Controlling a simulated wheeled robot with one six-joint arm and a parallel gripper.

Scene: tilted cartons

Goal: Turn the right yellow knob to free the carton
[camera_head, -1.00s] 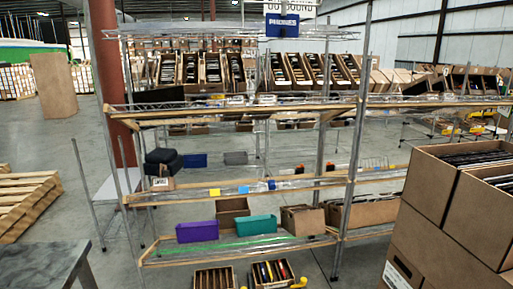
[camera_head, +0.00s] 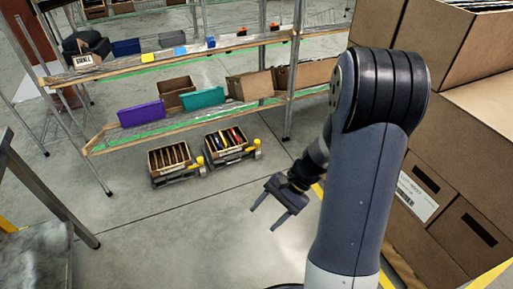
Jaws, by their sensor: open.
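Two small open cartons of upright items stand low in front of the shelf's bottom level, on dark tilted stands: a left carton (camera_head: 155,163) and a right carton (camera_head: 212,154). The right yellow knob (camera_head: 257,147) shows at the right end of the right carton's stand. Another yellow knob (camera_head: 201,164) lies between the two cartons, beside the left one. My gripper (camera_head: 263,219) is open and empty, pointing down and left. In the picture it is below the right yellow knob and apart from it. The knob's exact angle is too small to tell.
A wire shelf with wooden edges (camera_head: 105,142) rises behind the cartons, holding a purple bin (camera_head: 141,114) and a teal bin (camera_head: 203,98). Large stacked cardboard boxes (camera_head: 464,140) stand close on the right. A grey table (camera_head: 35,255) is at left. Floor before the cartons is clear.

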